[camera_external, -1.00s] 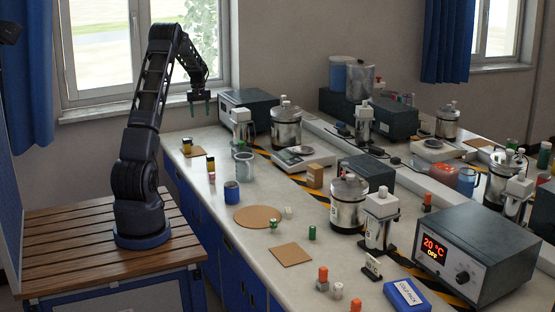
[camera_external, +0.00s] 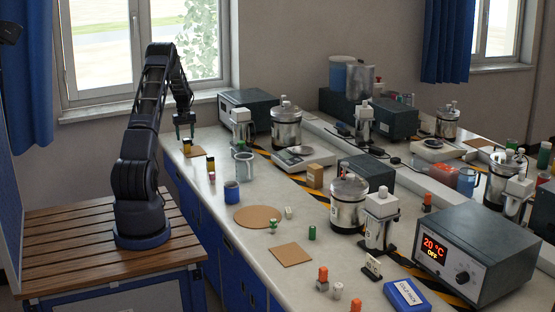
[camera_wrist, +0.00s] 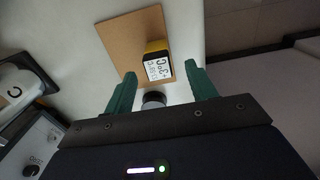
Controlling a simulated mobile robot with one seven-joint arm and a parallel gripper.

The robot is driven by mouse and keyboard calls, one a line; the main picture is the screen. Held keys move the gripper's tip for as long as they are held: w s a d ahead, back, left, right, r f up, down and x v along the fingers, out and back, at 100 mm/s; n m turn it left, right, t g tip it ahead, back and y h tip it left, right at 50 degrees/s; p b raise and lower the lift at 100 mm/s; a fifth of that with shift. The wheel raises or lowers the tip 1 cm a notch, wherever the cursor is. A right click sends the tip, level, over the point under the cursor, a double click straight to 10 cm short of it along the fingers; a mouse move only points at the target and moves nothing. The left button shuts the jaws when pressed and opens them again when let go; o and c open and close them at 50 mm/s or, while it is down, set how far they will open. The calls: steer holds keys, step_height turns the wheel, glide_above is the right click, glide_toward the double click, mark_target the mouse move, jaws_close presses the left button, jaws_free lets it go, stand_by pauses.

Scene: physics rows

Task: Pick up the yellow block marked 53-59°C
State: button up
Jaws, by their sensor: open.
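The yellow block (camera_wrist: 157,46) stands on a brown square mat (camera_wrist: 127,30) in the wrist view. In the external view a small yellow block with a dark top (camera_external: 187,147) is at the far left of the bench, on a brown mat (camera_external: 199,151). My gripper (camera_wrist: 161,88) is open and empty, its green fingers spread apart. In the external view my gripper (camera_external: 185,136) hangs just above the block. In the wrist view the block lies ahead of the fingertips, not between them.
A grey round object (camera_wrist: 153,98) shows between the fingers in the wrist view. Small coloured pieces (camera_external: 211,169), a metal cup (camera_external: 244,167) and a blue jar (camera_external: 231,191) stand nearer along the bench edge. A dark instrument box (camera_external: 249,106) is to the right.

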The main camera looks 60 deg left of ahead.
mark_target(186, 139)
step_height(186, 139, down, 5)
steer(key=shift+w+d+f, duration=0.1)
steer(key=c, duration=1.1)
